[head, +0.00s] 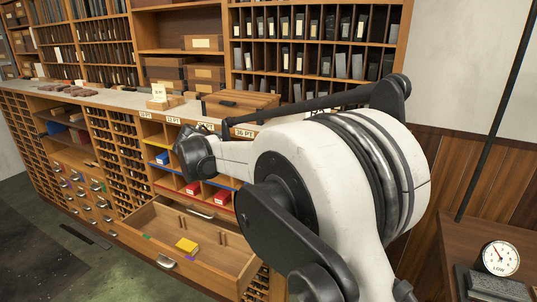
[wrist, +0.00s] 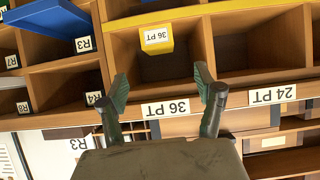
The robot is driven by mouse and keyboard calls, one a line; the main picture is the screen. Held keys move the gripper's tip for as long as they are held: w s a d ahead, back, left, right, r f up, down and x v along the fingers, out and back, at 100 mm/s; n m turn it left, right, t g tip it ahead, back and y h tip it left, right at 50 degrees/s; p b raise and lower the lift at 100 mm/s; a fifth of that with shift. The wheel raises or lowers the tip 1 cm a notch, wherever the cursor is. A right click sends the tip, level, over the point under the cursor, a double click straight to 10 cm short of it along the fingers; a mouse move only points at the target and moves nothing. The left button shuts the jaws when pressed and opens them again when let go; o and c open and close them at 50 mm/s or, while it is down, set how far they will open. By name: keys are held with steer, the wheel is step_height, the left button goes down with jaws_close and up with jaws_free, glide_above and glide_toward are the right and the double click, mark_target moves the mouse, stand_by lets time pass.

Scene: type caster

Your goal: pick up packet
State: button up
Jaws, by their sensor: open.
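In the wrist view, which looks upside down, a yellow packet (wrist: 157,40) with a white "36 PT" label sits in an open wooden compartment. My gripper (wrist: 162,82) is open and empty, its two green-padded fingers spread in front of that compartment, apart from the packet. In the head view a yellow packet (head: 187,245) lies in the pulled-out drawer (head: 158,232). Red packets (head: 193,187) and a blue packet (head: 162,158) sit in the cubbies above the drawer. My fingers cannot be made out in the head view.
A "36 PT" label (wrist: 165,109) and a "24 PT" label (wrist: 273,95) mark the shelf edge. Dividers stand on both sides of the packet's compartment. The counter (head: 110,97) holds a wooden case (head: 240,104). A dial scale (head: 501,258) stands at right.

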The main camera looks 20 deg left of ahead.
steer(key=x, duration=0.8)
steer(key=shift+w, duration=0.15)
steer(key=shift+p+x, duration=0.55)
steer(key=shift+x, duration=2.25)
steer(key=shift+d+r, duration=0.1)
steer(key=shift+d, duration=0.05)
jaws_close()
